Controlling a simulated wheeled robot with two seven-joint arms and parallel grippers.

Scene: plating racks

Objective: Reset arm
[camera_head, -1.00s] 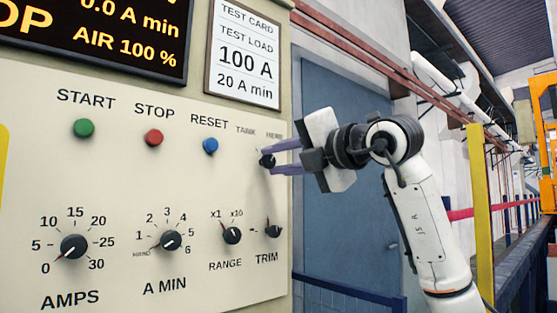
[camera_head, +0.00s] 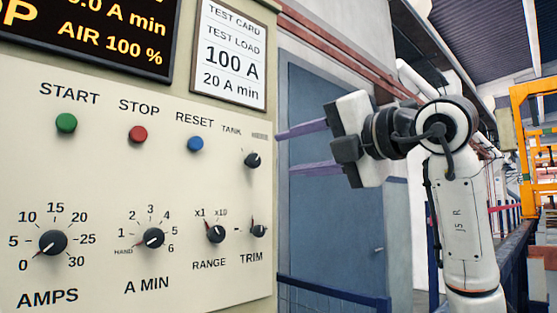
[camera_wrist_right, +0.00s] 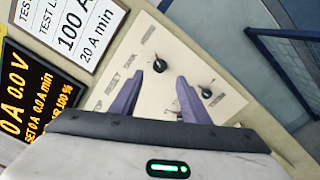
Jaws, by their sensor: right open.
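My right gripper (camera_head: 302,148) is open and empty, with two purple fingers pointing left toward the control panel (camera_head: 110,185). In the head view it is to the right of the tank knob (camera_head: 252,160), apart from it. In the right wrist view the spread fingers (camera_wrist_right: 155,98) point at the panel, with the tank knob (camera_wrist_right: 156,65) and the trim knob (camera_wrist_right: 206,93) beyond them. Nothing is between the fingers. My left gripper is not in view.
The panel also holds a green start button (camera_head: 66,123), a red stop button (camera_head: 138,134), a blue reset button (camera_head: 195,144) and several knobs. A test card (camera_head: 232,52) hangs above. A blue door (camera_head: 335,215) and a blue railing (camera_head: 335,297) stand behind.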

